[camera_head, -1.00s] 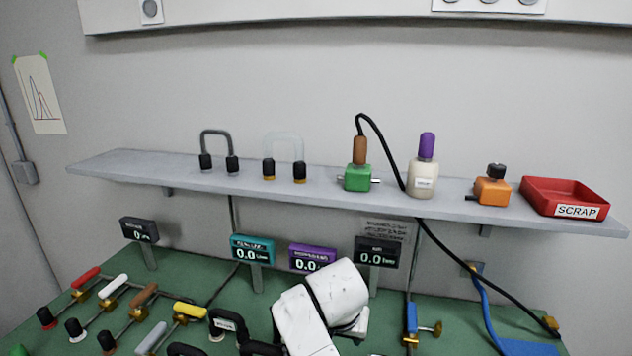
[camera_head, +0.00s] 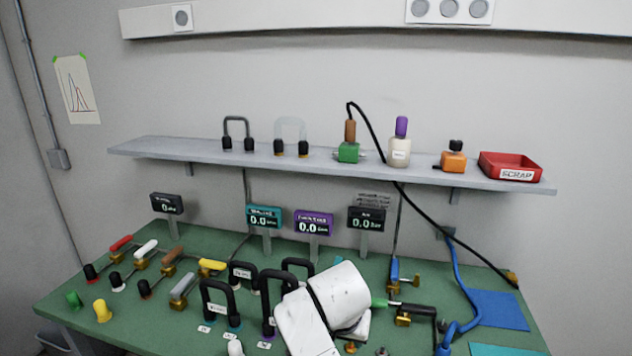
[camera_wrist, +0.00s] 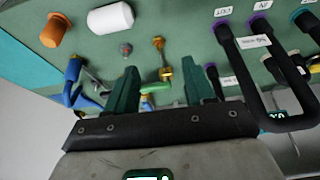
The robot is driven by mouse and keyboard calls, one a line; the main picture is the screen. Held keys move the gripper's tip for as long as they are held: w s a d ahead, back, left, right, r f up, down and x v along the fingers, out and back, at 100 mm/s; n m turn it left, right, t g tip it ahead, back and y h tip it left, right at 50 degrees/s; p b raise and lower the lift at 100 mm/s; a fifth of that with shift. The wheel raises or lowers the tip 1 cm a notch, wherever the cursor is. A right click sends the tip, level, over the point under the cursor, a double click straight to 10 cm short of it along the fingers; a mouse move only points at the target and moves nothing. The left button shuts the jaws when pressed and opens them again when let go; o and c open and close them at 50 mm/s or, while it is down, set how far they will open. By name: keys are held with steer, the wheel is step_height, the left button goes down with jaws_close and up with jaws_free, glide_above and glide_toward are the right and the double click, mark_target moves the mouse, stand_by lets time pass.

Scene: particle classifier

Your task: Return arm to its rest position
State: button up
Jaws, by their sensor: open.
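My gripper (camera_wrist: 162,92) shows in the wrist view with its two green fingers apart and nothing between them. It is over the green bench, with a brass valve fitting (camera_wrist: 163,62) beyond the fingertips and a black U-shaped handle (camera_wrist: 262,85) to the right. In the head view my white arm (camera_head: 325,305) is folded over the front middle of the green bench (camera_head: 215,250); it hides the gripper there and part of the bench behind it.
Black U-shaped tubes (camera_head: 218,300) stand close left of my arm. Coloured valve handles (camera_head: 146,247) are at the left, blue tubing (camera_head: 468,290) at the right. Small displays (camera_head: 313,223) line the back. A shelf (camera_head: 200,150) on the wall holds bottles, connectors and a red scrap tray (camera_head: 515,168).

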steer(key=s+d+f+n+g, duration=0.1)
steer(key=s+d+f, duration=0.5)
steer(key=s, duration=0.2)
steer(key=s+d+f+g, duration=0.1)
steer(key=s+d+f, duration=0.5)
steer(key=s+f, duration=0.15)
steer(key=s+d, duration=0.5)
steer(key=s, duration=0.7)
steer(key=s+d+n+g+y, duration=0.1)
steer(key=s+d, duration=0.3)
steer(key=s, duration=0.8)
steer(key=shift+d+f, duration=0.4)
